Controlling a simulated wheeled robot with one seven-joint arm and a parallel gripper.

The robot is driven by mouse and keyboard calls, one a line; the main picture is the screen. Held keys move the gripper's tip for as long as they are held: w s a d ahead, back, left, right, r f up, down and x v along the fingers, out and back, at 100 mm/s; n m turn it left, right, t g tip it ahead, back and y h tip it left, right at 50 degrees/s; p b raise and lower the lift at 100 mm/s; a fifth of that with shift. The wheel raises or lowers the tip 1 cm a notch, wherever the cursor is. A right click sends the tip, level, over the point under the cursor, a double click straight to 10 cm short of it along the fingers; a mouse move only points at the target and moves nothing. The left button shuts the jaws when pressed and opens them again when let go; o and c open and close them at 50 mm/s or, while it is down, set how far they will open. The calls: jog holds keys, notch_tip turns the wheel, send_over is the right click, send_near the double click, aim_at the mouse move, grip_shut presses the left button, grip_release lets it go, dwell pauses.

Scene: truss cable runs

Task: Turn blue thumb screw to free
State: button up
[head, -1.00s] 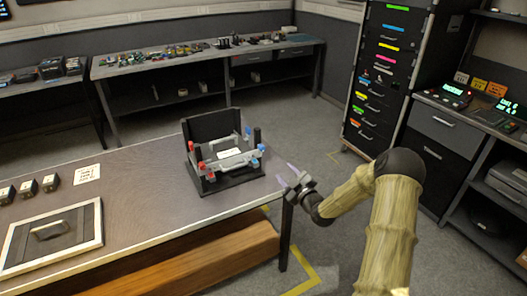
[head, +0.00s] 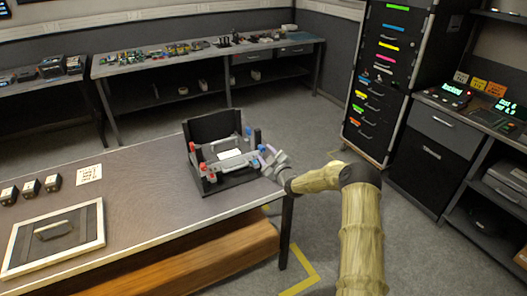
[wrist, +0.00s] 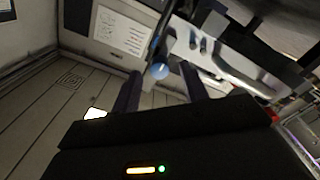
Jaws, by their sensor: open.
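A black fixture (head: 233,185) stands at the right end of the workbench, with a light grey handled part in it. Red knobs sit on its left side. Blue thumb screws sit on its right side, one of them the rear blue screw (head: 248,132). My gripper (head: 266,157) is at the fixture's right side, close to the front blue screw, which it partly hides. In the wrist view, a round blue thumb screw (wrist: 159,71) shows between the two dark, parted fingers of my gripper (wrist: 161,82). I cannot tell whether the fingers touch it.
A framed panel with a handle (head: 54,236) and several small black blocks (head: 30,188) lie on the left of the workbench (head: 140,205). A paper label (head: 89,174) lies behind the panel. The floor right of the bench is clear. A drawer cabinet (head: 375,90) stands beyond.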

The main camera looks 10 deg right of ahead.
jog(key=shift+x, duration=1.15)
jog(key=shift+c, duration=0.2)
grip_shut()
